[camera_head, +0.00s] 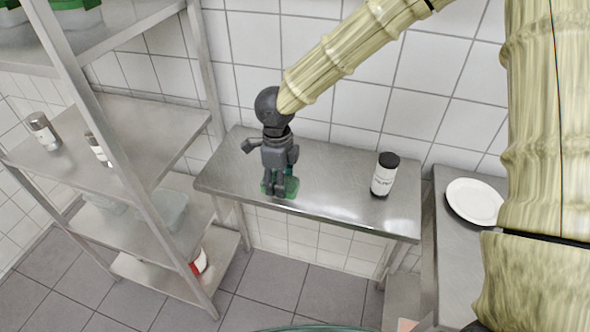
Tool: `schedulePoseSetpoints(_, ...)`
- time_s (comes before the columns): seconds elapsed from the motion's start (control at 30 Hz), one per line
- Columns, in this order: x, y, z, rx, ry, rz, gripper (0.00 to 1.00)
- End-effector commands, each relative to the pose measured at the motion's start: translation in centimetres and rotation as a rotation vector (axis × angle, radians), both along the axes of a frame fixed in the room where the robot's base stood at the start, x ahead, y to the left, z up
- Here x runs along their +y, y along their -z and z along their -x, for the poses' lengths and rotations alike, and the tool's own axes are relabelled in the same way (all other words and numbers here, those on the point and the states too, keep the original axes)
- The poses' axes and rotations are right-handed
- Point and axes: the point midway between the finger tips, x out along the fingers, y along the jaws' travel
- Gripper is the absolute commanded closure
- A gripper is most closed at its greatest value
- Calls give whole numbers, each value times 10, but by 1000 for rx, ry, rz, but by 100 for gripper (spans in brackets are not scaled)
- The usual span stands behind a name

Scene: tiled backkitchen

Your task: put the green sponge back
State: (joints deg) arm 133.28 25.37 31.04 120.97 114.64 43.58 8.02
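The green sponge (292,187) lies on the steel table against the tiled wall, near the middle of the view. My gripper (279,190) points straight down over it, with its fingertips down at the sponge. Green shows on both sides of the fingers, and the fingers hide the sponge's middle. I cannot tell whether the fingers are closed on it or only around it.
The same steel table (335,204) bears a black-capped white bottle (385,175) at right. A white plate (474,202) lies on another surface further right. A metal shelf unit (140,128) with jars, clear containers and green-and-white items stands at left.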

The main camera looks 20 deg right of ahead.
Motion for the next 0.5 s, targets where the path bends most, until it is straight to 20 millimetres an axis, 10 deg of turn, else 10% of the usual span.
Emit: schedulePoseSetpoints(0.5,-51,6,-44,0,1,0,70)
